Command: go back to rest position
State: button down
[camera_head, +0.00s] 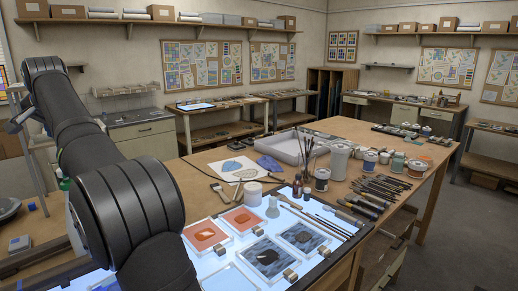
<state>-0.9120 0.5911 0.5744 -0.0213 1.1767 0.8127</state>
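My black arm fills the left side of the head view, its thick rounded links crossing in front of the worktable (410,178). I cannot make out my gripper or its fingers in this view, so I cannot see whether it holds anything. A lit light panel (215,262) lies on the near part of the table. On it are orange-painted glass pieces (205,235) and dark-painted glass pieces (265,257). My arm hides the panel's left part.
Brushes (385,187), a white jar (339,160), small bottles (297,188) and a white tray (290,147) stand beyond the panel. A white cup (252,194) stands at its back edge. Shelves and side benches line the walls. Open floor (465,235) lies at the right.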

notch_tip(320, 180, down, 4)
jog(key=shift+r, duration=2.6)
jog(key=s+d+f+m+g+h, duration=0.4)
jog(key=s+d+f, duration=0.5)
jog(key=d+f, duration=0.5)
jog(key=s+d+f+m+g+h, duration=0.25)
jog(key=s+d+f+m, duration=0.25)
jog(key=s+d+f, duration=0.65)
jog(key=w+a+f, duration=0.2)
jog(key=a+f, duration=0.2)
jog(key=a, duration=0.3)
jog(key=shift+w+a+f+t+h, duration=0.25)
jog(key=shift+w+f+t+h, duration=0.05)
jog(key=shift+f+t+h, duration=0.1)
